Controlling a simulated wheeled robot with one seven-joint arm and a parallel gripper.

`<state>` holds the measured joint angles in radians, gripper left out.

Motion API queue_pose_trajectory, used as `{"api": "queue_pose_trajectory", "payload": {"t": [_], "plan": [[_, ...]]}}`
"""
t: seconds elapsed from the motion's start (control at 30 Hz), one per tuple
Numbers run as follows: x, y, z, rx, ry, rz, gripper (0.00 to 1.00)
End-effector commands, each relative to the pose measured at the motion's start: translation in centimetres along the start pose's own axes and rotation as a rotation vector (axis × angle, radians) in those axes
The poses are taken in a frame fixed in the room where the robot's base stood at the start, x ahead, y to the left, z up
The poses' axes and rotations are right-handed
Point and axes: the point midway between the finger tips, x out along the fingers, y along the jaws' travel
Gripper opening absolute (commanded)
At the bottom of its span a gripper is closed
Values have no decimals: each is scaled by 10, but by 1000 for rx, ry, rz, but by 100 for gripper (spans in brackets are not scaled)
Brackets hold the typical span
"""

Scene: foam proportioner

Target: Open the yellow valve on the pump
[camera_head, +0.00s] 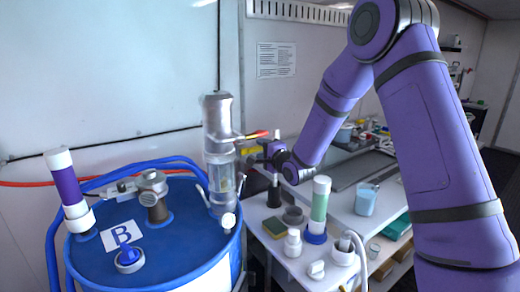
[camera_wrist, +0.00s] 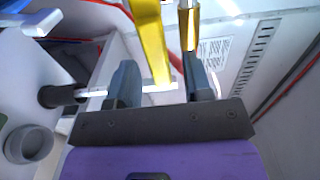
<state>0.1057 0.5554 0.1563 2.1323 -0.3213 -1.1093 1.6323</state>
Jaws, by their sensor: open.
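The pump (camera_head: 218,125) is a grey metal cylinder standing on the blue drum (camera_head: 110,262). A yellow valve handle (camera_head: 250,150) sticks out from its right side, and a lever with a red and yellow tip (camera_head: 258,134) sits just above it. My gripper (camera_head: 264,157) is open beside the pump, at the yellow handle. In the wrist view, a broad yellow bar (camera_wrist: 152,42) reaches down between the two spread fingers of my gripper (camera_wrist: 160,82). A narrower yellow piece (camera_wrist: 190,28) lies near the right finger. Whether either finger touches them cannot be told.
A white and purple cylinder (camera_head: 68,190) and a blue-and-white cap (camera_head: 129,260) are on the drum. A white table (camera_head: 275,245) below my gripper holds a green and white tube (camera_head: 319,205), a sponge (camera_head: 274,227) and small containers. Red and blue hoses run behind the drum.

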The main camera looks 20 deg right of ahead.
Motion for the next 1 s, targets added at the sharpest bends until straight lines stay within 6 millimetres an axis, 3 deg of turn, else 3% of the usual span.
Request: {"api": "queue_pose_trajectory", "payload": {"t": [0.2, 0.5, 0.7, 1.0], "plan": [[15, 0, 0, 0, 0, 1, 46], [17, 0, 0, 0, 1, 1, 46], [17, 0, 0, 0, 1, 1, 0], [17, 1, -1, 13, 1, 1, 0]]}}
